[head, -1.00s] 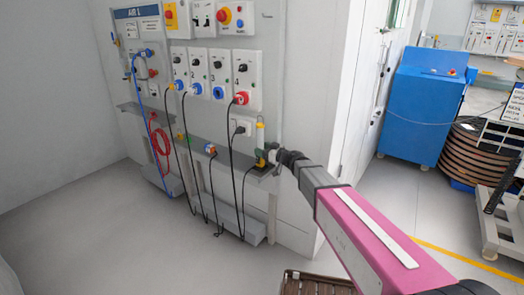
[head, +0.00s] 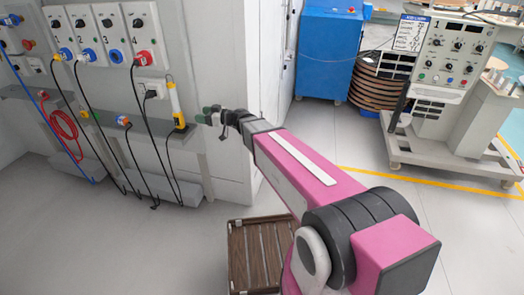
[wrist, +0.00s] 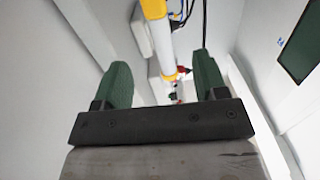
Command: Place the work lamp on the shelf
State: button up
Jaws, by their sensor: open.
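The work lamp (head: 175,103), a slim white and yellow tube, stands almost upright at the right end of the grey shelf (head: 150,131) on the wall. Its dark foot appears to rest on the shelf. In the wrist view the lamp (wrist: 159,38) shows beyond and between the fingers. My gripper (head: 204,115) is open and empty, just right of the lamp with a small gap. The wrist view shows the two green fingers of my gripper (wrist: 163,78) spread wide with nothing between their tips.
Sockets with plugs (head: 143,57) and hanging black cables are on the wall left of the lamp. A brown slatted crate (head: 237,255) is on the floor below my arm. A blue cabinet (head: 328,50) and a control stand (head: 450,60) are at the right. The floor at lower left is clear.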

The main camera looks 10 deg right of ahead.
jog(key=s+d+f+m+g+h, duration=0.55)
jog(key=s+d+f+h, duration=0.35)
jog(key=s+d+f, duration=0.45)
jog(key=s+d+f+m+h, duration=0.1)
jog(key=s+d+m+h, duration=0.2)
jog(key=d, duration=0.6)
jog(key=s+d+f+m+g+h, duration=0.1)
jog(key=s+d+m+h, duration=0.2)
jog(key=d, duration=0.6)
jog(key=shift+s+m+h, duration=0.3)
jog(key=shift+m+h, duration=0.4)
jog(key=shift+m, duration=0.25)
